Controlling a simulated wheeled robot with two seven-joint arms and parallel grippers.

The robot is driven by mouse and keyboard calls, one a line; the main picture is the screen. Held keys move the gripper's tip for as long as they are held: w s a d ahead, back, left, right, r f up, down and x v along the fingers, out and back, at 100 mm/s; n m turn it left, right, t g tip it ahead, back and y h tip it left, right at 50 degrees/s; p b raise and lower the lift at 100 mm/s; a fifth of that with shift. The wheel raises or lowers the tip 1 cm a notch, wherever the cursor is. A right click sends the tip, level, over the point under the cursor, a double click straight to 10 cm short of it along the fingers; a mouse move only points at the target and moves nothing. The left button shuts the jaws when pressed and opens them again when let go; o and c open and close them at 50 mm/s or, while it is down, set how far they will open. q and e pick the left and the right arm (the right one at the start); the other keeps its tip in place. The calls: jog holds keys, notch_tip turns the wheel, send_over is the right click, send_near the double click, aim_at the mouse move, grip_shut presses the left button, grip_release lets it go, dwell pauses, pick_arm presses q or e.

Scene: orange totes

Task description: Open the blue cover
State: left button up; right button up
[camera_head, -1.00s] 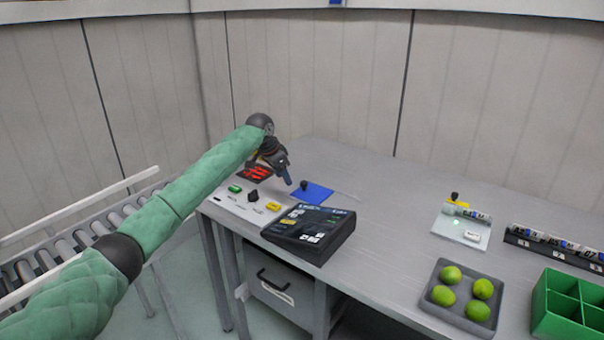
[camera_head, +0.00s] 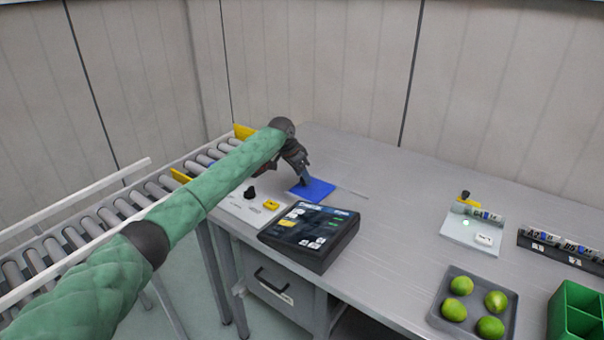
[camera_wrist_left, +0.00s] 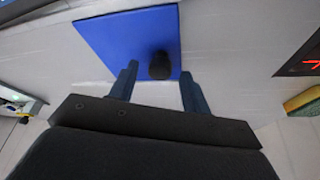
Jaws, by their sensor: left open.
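The blue cover (camera_head: 318,188) is a flat blue square lying on the grey table behind the black control panel. In the left wrist view the blue cover (camera_wrist_left: 110,38) shows a dark round knob (camera_wrist_left: 160,65) near its edge. My left gripper (camera_head: 303,184) is open over the cover. In the left wrist view the fingers of the left gripper (camera_wrist_left: 158,78) stand on either side of the knob, apart from each other. Whether they touch the knob cannot be told. In the head view the gripper hides the knob. My right gripper is not in view.
A black control panel (camera_head: 308,235) stands in front of the cover. A white switch panel (camera_head: 243,210) is to the left. A grey tray (camera_head: 450,275) of limes and a green bin (camera_head: 575,310) stand at the right. A roller conveyor (camera_head: 130,200) runs along the left.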

pick_arm(q)
jog(key=shift+d+f, duration=0.1)
jog(key=shift+f, duration=0.25)
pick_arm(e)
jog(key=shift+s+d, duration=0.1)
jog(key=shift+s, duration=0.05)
pick_arm(q)
jog(key=shift+w, duration=0.1)
